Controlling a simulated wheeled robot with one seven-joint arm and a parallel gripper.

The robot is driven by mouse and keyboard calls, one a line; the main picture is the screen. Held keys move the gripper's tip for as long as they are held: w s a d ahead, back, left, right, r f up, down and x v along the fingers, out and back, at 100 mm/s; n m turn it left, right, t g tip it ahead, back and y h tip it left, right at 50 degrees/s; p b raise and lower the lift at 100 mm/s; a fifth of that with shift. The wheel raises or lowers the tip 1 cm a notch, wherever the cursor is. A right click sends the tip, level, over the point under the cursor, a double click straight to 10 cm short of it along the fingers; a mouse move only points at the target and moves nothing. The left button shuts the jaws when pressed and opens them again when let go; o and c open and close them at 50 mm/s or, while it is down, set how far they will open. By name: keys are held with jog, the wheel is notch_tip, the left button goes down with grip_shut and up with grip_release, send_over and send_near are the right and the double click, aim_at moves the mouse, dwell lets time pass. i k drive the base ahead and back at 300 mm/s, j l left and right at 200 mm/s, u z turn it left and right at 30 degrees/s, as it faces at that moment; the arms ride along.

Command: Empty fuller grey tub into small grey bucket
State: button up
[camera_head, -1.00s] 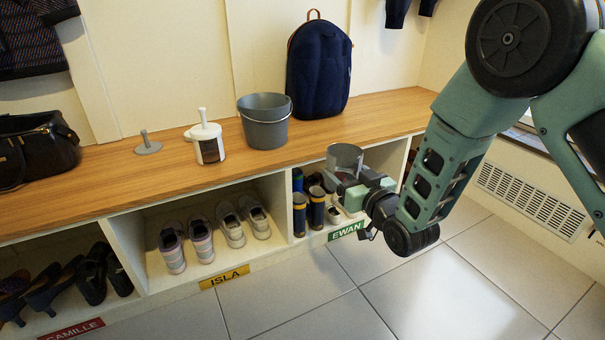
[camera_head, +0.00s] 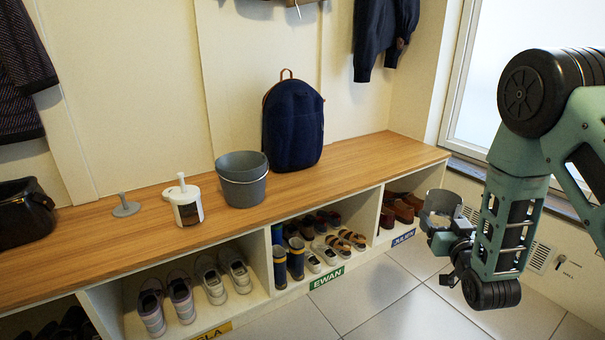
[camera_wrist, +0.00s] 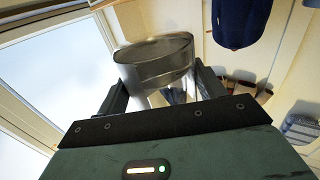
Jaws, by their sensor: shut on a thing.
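The small grey bucket (camera_head: 242,188) stands upright on the wooden bench, with a thin handle hanging at its front. I cannot see into its bottom. My gripper (camera_head: 438,226) is shut on a grey tub (camera_head: 441,204), held off to the right, beyond the front edge of the bench and well apart from the bucket. In the wrist view the tub (camera_wrist: 155,62) sits between my fingers (camera_wrist: 162,92) with its rim near the top. It looks about upright in the head view; its contents cannot be made out.
A white pump-topped container (camera_head: 185,204) and a small grey stand (camera_head: 125,207) are left of the bucket. A navy backpack (camera_head: 293,125) stands behind it to the right. The bench's right part (camera_head: 385,150) is clear. Cubbies below hold shoes (camera_head: 297,258). A window (camera_head: 510,85) is at the right.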

aim_at(241, 174)
jog(key=i+j+z, duration=0.7)
jog(key=k+j, duration=0.05)
